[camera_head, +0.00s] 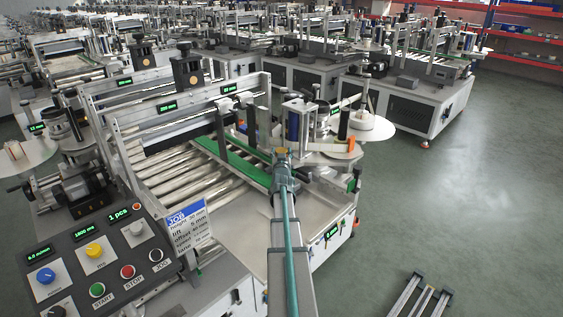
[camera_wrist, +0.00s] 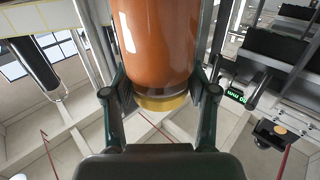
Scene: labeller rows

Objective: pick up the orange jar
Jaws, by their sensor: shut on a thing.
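The orange jar (camera_wrist: 156,45) fills the upper middle of the wrist view, with a yellow band (camera_wrist: 161,102) at its near end. My gripper (camera_wrist: 160,88) is shut on it, with one dark finger on each side of the jar. The far end of the jar is cut off by the picture's edge. In the head view my arm reaches out over the labelling machine, and my gripper (camera_head: 281,153) is small and mostly hidden there. I cannot make out the jar clearly in that view.
A labelling machine with a green conveyor strip (camera_head: 246,168) and metal rollers (camera_head: 180,172) lies around my arm. A control panel (camera_head: 97,262) stands at the front left. More machines stand behind. The floor (camera_head: 450,190) at the right is open, with a metal frame (camera_head: 420,297) at the bottom.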

